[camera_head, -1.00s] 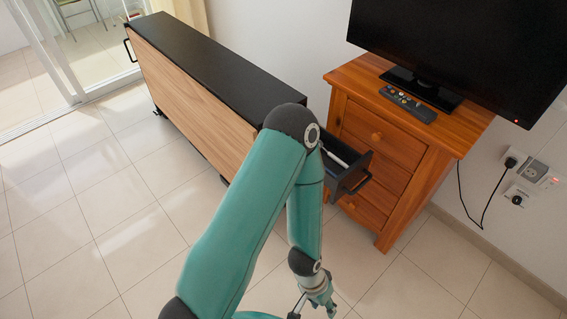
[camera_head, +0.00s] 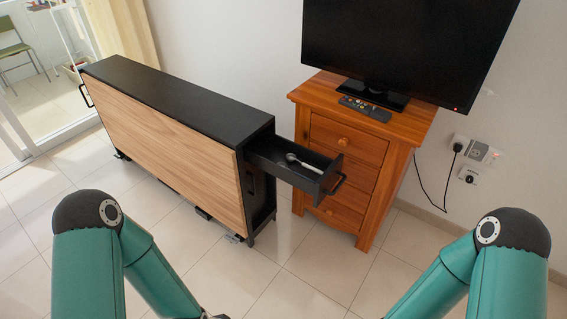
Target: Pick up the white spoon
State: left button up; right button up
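The white spoon (camera_head: 304,163) lies inside an open black drawer (camera_head: 262,160). The drawer sticks out from the right end of a long black cabinet with a wood-look front (camera_head: 165,137). The spoon's rounded end is toward the left and its handle runs toward the drawer's handle (camera_head: 339,184). Both my arms come in from the bottom, the left one at left and the right one at right. Their forearms run down out of the picture, and neither gripper's fingers can be seen. Nothing of mine touches the spoon or drawer.
An orange wooden nightstand (camera_head: 345,141) stands close behind and right of the drawer, carrying a television (camera_head: 410,45) and a remote (camera_head: 365,108). A cable hangs by the wall sockets (camera_head: 470,150). The tiled floor (camera_head: 290,285) in front is clear.

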aim_at(291, 157)
jog(key=u, duration=0.4)
jog(key=i, duration=1.35)
jog(key=z, duration=0.3)
